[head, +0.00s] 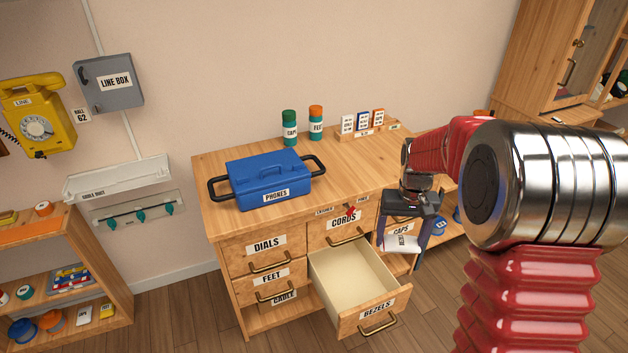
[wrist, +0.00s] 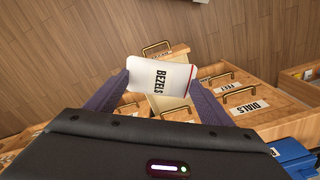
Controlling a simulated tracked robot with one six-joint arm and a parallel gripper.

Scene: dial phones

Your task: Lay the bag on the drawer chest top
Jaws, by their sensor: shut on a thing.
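A small white bag labelled BEZELS (head: 403,243) hangs in my gripper (head: 401,248), in front of the chest's right side. In the wrist view the bag (wrist: 160,82) is between the two fingers of my gripper (wrist: 158,76), which are shut on its sides. The drawer chest top (head: 335,180) is pale wood, to the left of and behind my gripper in the head view. The bag is apart from the top. My gripper partly hides the CAPS drawer and the bag's upper part.
A blue PHONES case (head: 268,178) with black handles stands on the top's left. Two bottles, CAPS (head: 290,128) and FEET (head: 316,123), and a card rack (head: 363,125) stand at the back. The BEZELS drawer (head: 355,280) is pulled open and looks empty. The middle top is clear.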

